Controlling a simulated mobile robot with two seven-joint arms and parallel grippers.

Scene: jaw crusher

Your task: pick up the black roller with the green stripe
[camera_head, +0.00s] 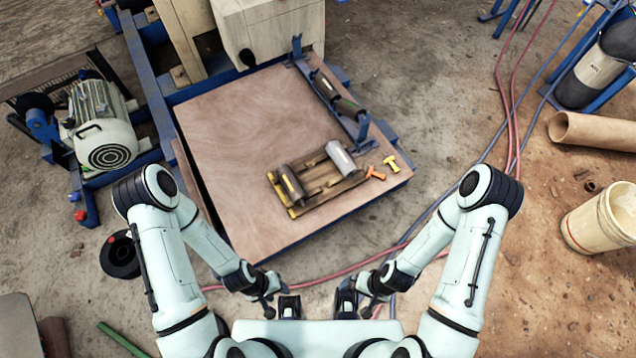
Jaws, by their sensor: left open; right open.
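A dark roller with what looks like a green stripe (326,87) lies in the blue bracket frame (356,128) along the right side of the wooden board. Another dark roller (348,107) sits just below it in the same frame. A black roller with a yellowish stripe (292,186) and a grey roller (341,158) lie on a small wooden pallet (322,190) on the board. My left gripper (289,306) and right gripper (347,302) are open and empty, close to my body in front of the board, well apart from the rollers.
The wooden board (235,135) has a large bare area left of the pallet. Orange (375,173) and yellow (391,163) pieces lie right of it. A beige machine block (270,25) stands behind, a motor (103,125) left. Red hoses (330,278) cross the ground before the board.

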